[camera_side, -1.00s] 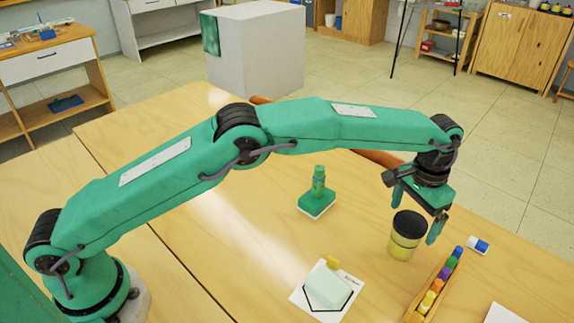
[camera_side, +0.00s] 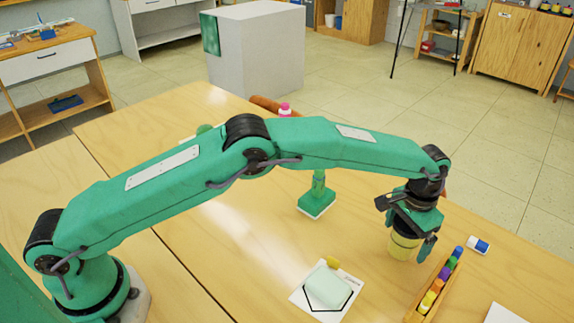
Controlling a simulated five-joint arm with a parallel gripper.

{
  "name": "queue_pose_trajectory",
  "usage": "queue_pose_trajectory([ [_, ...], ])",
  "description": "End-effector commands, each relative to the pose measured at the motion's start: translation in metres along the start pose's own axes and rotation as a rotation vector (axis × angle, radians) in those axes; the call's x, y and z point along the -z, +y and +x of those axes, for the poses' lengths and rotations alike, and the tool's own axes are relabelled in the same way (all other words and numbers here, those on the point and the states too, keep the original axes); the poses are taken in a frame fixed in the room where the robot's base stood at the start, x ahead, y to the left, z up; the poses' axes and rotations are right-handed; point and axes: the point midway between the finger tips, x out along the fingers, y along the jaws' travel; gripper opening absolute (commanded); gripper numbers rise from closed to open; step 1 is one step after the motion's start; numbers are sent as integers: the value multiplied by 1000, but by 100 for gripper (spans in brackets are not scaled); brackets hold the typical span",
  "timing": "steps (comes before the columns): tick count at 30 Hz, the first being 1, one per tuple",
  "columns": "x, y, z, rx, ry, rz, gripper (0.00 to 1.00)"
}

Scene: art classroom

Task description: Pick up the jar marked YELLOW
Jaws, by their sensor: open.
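A yellow jar (camera_side: 402,247) stands upright on the table near the right side. Its black lid is mostly hidden behind my gripper, and no marking on it can be read. My gripper (camera_side: 408,238) points down over the jar's top, with its fingers apart. One green finger shows at the jar's right side; the other is hard to make out. I cannot tell whether the fingers touch the jar.
A wooden tray (camera_side: 416,306) of several coloured pieces lies just right of the jar, with a blue-and-white eraser (camera_side: 479,245) beyond. A green block with a handle (camera_side: 317,205) and a pale block (camera_side: 327,288) on a marked sheet stand to the left.

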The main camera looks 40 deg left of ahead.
Motion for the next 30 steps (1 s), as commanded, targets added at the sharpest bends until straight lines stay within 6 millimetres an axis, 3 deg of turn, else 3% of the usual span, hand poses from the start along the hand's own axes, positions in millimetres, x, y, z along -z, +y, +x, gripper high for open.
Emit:
queue_pose_trajectory([
  [14,0,0,0,0,0,0,93],
  [23,0,0,0,0,0,0,36],
  [30,0,0,-1,0,2,0,36],
])
